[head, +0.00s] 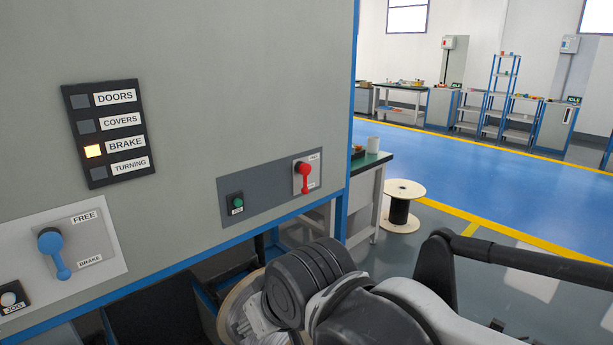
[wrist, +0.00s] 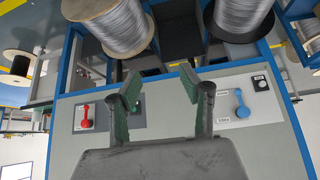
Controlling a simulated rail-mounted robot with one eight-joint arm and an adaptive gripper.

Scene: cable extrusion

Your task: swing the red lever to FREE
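The red lever (head: 305,178) sits on a pale plate at the right of the machine's front panel. Its round hub is at the top and its handle hangs straight down, toward the lower label. The plate's labels are too small to read surely. In the wrist view, which looks upside down, the red lever (wrist: 86,118) is at the left. My gripper (wrist: 160,88) is open and empty, its two green-padded fingers spread in front of the panel. It touches neither lever; the red lever lies left of the fingers in that view. The gripper's fingers do not show in the head view.
A blue lever (head: 54,252) points down toward its BRAKE label; it also shows in the wrist view (wrist: 242,105). A green button (head: 237,202) is left of the red lever. The BRAKE lamp (head: 93,151) is lit. Wire spools (wrist: 107,25) sit beyond the panel edge.

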